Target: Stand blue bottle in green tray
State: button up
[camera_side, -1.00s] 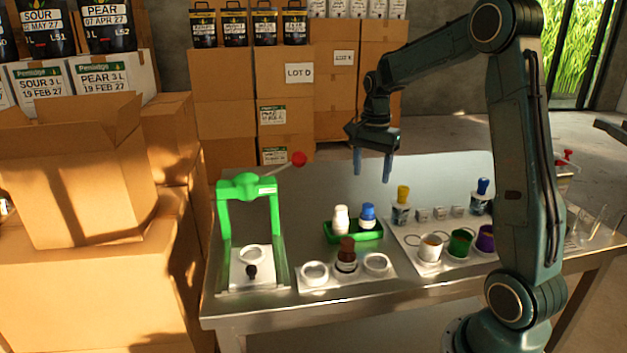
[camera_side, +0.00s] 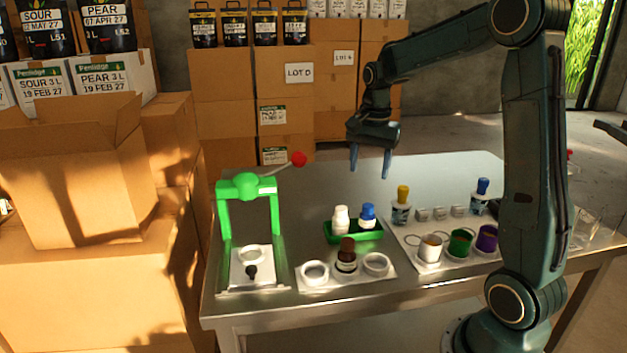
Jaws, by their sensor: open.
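A small bottle with a blue cap (camera_side: 367,217) stands upright in the green tray (camera_side: 343,239), on its right side. A white bottle (camera_side: 340,220) stands beside it in the same tray, on the left. My gripper (camera_side: 370,174) hangs above and behind the tray, fingers pointing down and apart. It is open and empty, and clear of both bottles. Another blue-capped bottle (camera_side: 480,196) stands at the right, at the back of a white board.
A green press (camera_side: 248,188) with a red-knobbed lever stands at left. A brown bottle (camera_side: 346,257) sits in a holder plate before the tray. Several cups and a yellow-capped bottle (camera_side: 402,205) occupy the white board (camera_side: 415,256). The table's back is clear.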

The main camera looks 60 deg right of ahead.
jog(key=s+a+r+n+t, duration=0.1)
jog(key=s+a+r+n, duration=0.25)
jog(key=a, duration=0.25)
jog(key=s+a+r+n+t, duration=0.25)
jog(key=s+a+n, duration=0.2)
jog(key=a, duration=0.25)
jog(key=s+a+f+n+t, duration=0.1)
jog(key=s+a+n, duration=0.6)
jog(key=s+n, duration=0.1)
jog(key=shift+s+t, duration=0.35)
jog(key=shift+s, duration=0.25)
jog(key=shift+a, duration=0.1)
